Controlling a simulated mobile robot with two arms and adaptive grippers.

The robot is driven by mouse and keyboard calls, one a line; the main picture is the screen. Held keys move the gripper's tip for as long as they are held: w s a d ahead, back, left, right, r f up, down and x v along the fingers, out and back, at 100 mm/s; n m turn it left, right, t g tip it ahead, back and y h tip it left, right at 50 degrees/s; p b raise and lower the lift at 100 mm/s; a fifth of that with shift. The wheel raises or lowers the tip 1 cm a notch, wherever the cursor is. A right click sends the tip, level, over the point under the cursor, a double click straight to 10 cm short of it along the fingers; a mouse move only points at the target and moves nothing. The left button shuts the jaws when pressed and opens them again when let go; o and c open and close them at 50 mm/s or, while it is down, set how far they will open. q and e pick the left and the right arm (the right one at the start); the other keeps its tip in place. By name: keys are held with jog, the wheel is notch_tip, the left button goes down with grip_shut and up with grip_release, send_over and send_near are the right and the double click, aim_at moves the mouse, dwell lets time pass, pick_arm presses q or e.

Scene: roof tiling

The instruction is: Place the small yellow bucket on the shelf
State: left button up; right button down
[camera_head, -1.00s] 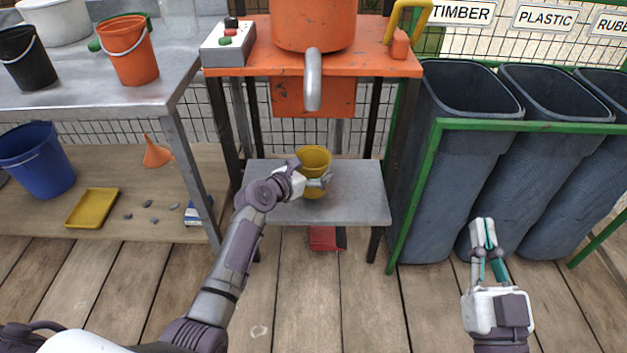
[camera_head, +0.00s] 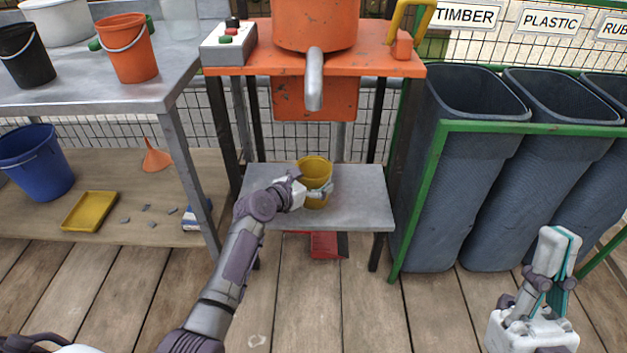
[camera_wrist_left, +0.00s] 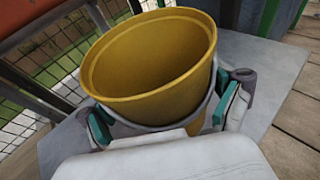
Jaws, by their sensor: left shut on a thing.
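The small yellow bucket (camera_head: 315,170) is upright over the grey shelf (camera_head: 358,205) under the orange machine. Its base is at or just above the shelf surface; I cannot tell if it touches. My left gripper (camera_head: 312,193) is shut around the bucket's front side. In the left wrist view the bucket (camera_wrist_left: 150,65) sits between the two teal finger pads, tilted in the picture, with its handle hanging at the front; it looks empty. My right gripper (camera_head: 562,240) is at the lower right, in front of the bins, with its fingers together and nothing in them.
The orange machine (camera_head: 314,97) with its grey spout (camera_head: 314,80) stands directly above the shelf. Dark legs flank the shelf. A metal table (camera_head: 90,95) with buckets is at the left. Grey bins (camera_head: 470,180) behind a green frame (camera_head: 425,190) are at the right. A red pedal (camera_head: 325,245) lies below.

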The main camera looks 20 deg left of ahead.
pick_arm(q)
jog(key=o, duration=0.8)
jog(key=shift+o, duration=0.2)
